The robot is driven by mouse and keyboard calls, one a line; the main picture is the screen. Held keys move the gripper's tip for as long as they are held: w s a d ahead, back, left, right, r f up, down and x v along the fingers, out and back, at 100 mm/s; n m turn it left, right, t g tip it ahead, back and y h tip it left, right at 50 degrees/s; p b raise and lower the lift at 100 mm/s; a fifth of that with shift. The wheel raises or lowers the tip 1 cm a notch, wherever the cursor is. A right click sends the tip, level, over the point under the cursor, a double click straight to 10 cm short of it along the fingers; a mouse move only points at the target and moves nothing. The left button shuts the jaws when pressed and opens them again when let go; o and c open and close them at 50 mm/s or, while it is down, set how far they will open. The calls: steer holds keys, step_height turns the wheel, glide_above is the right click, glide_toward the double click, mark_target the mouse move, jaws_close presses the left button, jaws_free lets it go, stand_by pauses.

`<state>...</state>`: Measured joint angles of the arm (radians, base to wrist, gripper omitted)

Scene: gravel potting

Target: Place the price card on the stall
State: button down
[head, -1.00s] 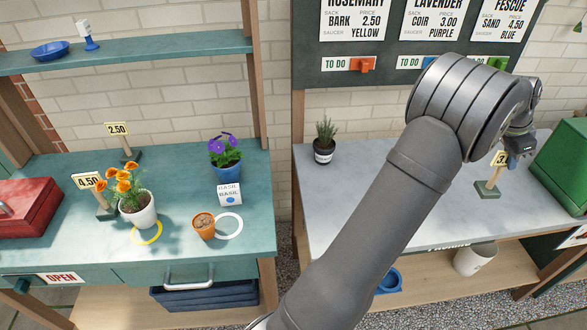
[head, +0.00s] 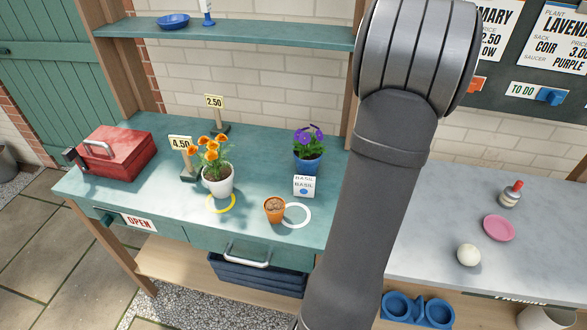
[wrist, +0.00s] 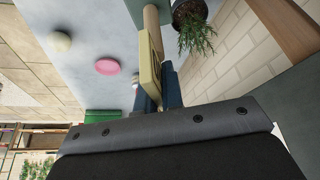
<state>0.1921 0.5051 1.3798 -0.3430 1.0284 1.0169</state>
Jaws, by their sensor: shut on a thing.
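My gripper (wrist: 160,92) is shut on a price card (wrist: 150,70) in the wrist view. The card is cream-coloured and seen nearly edge-on, with a wooden post (wrist: 153,22) and part of a green base beyond it. Its number cannot be read. In the head view my arm hides gripper and card. The teal stall top (head: 260,150) is at left. It bears a 2.50 card (head: 214,101) at the back and a 4.50 card (head: 180,143) beside the orange-flowered pot (head: 218,184).
The stall also holds a red box (head: 118,155), a purple-flowered pot (head: 308,160), a basil sign (head: 304,185) and a terracotta pot (head: 274,212). A rosemary plant (wrist: 197,38) is close to the held card. The grey worktop (head: 430,230) holds a pink saucer (head: 499,228) and a pale ball (head: 469,255).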

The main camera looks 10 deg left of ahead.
steer(key=w+a+r+n+t+y, duration=0.1)
steer(key=w+a+r+n, duration=0.15)
steer(key=a, duration=0.95)
steer(key=w+a+r+n, duration=0.1)
steer(key=a+n, duration=0.2)
steer(key=a, duration=0.8)
steer(key=w+a+r+n+t+y, duration=0.1)
steer(key=w+a+n, duration=0.15)
steer(key=a, duration=0.95)
steer(key=s+a+n+y, duration=0.1)
steer(key=s+a+n, duration=0.1)
steer(key=a, duration=0.7)
steer(key=s+a+n+y, duration=0.1)
steer(key=s+a+n, duration=0.1)
steer(key=a, duration=0.6)
steer(key=s+a+f, duration=0.1)
steer(key=a+f, duration=1)
steer(key=a, duration=0.1)
steer(key=shift+s+a+f, duration=0.15)
steer(key=shift+s, duration=0.25)
steer(key=shift+f, duration=0.15)
steer(key=c, duration=1.9)
jaws_free()
steer(key=o, duration=0.3)
steer(key=shift+o, duration=0.2)
